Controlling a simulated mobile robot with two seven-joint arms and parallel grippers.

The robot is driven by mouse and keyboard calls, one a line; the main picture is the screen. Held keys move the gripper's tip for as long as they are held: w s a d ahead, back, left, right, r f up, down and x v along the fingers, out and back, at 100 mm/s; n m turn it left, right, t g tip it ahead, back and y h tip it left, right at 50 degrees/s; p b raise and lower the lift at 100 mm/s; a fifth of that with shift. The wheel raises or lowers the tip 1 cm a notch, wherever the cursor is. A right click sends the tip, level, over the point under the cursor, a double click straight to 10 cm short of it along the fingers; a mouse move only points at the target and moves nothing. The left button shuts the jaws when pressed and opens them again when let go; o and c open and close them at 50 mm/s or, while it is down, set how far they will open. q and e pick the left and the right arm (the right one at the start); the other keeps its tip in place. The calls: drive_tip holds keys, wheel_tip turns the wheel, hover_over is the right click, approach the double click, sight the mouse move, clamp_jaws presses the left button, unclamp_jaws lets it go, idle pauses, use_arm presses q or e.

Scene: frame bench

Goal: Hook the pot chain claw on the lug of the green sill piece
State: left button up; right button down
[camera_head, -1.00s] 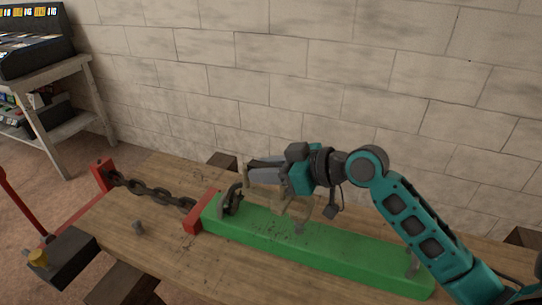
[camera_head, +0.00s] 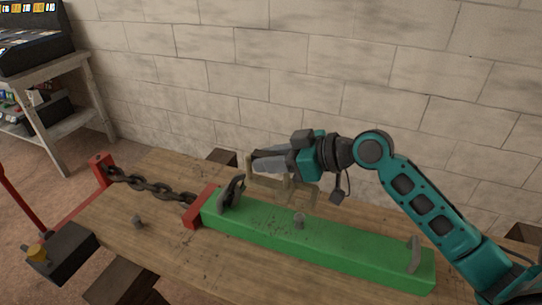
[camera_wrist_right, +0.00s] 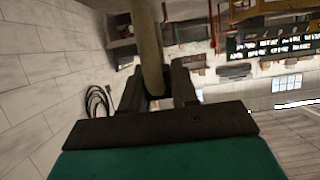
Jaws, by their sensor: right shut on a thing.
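The green sill piece (camera_head: 350,255) lies along the wooden bench. My right gripper (camera_head: 256,163) is above the left part of the sill piece, shut on a beige bar-like handle (camera_head: 283,184). The bar also shows between the fingers in the right wrist view (camera_wrist_right: 148,45). Whether the handle joins the claw is unclear. My left gripper is out of view.
A red post (camera_head: 102,170) holds the chain's left end. A small peg (camera_head: 138,221) stands on the bare bench top (camera_head: 150,245). A dark box with a yellow knob (camera_head: 36,250) is at lower left. A block wall rises behind the bench.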

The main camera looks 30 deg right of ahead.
sight(271, 191)
drive_tip(key=shift+f+b, duration=1.15)
drive_tip(key=shift+f, duration=0.55)
drive_tip(key=shift+f+b, duration=0.5)
drive_tip(key=shift+f, duration=0.15)
drive_tip(key=shift+f+b, duration=0.7)
drive_tip(key=shift+f, duration=0.25)
drive_tip(key=shift+f+b, duration=0.6)
drive_tip(key=shift+f, duration=0.15)
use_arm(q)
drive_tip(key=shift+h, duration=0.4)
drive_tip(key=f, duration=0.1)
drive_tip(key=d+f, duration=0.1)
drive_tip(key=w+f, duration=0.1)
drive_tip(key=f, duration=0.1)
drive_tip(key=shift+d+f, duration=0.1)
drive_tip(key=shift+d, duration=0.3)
use_arm(e)
drive_tip(key=shift+f, duration=0.3)
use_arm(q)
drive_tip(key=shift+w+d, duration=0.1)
